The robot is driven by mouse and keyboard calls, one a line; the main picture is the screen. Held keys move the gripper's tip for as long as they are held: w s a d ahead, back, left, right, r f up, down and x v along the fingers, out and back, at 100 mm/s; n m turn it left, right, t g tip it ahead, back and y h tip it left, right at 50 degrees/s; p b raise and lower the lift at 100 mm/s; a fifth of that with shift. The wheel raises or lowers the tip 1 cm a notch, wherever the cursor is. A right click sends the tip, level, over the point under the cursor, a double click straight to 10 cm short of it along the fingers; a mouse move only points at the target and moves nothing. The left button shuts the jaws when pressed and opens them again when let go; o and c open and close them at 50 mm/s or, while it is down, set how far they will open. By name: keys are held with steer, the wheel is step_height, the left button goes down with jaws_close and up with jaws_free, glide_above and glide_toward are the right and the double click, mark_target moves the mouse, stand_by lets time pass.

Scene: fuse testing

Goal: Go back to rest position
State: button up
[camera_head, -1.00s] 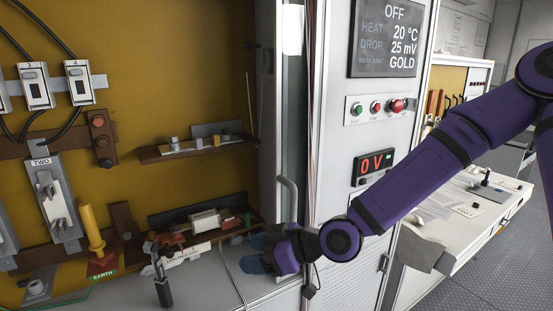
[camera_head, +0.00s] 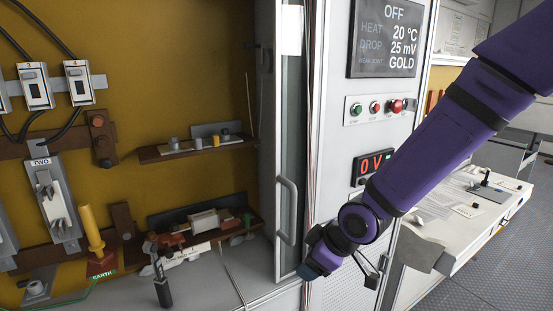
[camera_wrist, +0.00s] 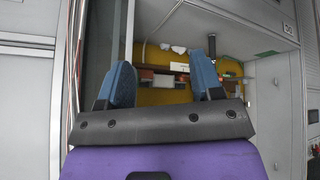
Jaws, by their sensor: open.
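My purple arm comes in from the right in the head view. Its end, my gripper (camera_head: 308,272), is in front of the grey cabinet's lower edge, to the right of the test bay. In the wrist view my gripper (camera_wrist: 165,85) shows two blue fingers set wide apart with nothing between them. Beyond the fingers the wrist view shows the yellow back wall (camera_wrist: 165,97) of the bay and its small shelf (camera_wrist: 190,68). In the head view the fingertips are partly hidden by the wrist.
An open door with a handle (camera_head: 286,210) stands just left of my gripper. A panel with a red 0 V readout (camera_head: 374,162) is behind my arm. A yellow-handled earth lever (camera_head: 92,230) and a black-handled tool (camera_head: 162,285) are at left. A white bench (camera_head: 465,215) stands right.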

steer(key=s+d+r+m+h, duration=0.3)
steer(key=s+d+r+m, duration=0.2)
steer(key=d+r, duration=0.4)
steer(key=s+d+r+m+t+h, duration=0.1)
steer(key=s+d+r+m+h, duration=0.2)
steer(key=d+r, duration=0.6)
steer(key=shift+s+d+m, duration=0.6)
steer(key=shift+s+m, duration=0.3)
steer(key=shift+s, duration=0.35)
steer(key=s+d+r+m, duration=0.1)
steer(key=s, duration=0.1)
steer(key=s+d+r+m, duration=0.1)
steer(key=s, duration=0.2)
steer(key=s+d+r+m, duration=0.1)
steer(key=s+r, duration=0.1)
steer(key=s, duration=0.1)
steer(key=shift+s+d+y, duration=0.15)
steer(key=shift+s+y, duration=0.05)
steer(key=shift+y, duration=0.2)
steer(key=shift+c, duration=0.4)
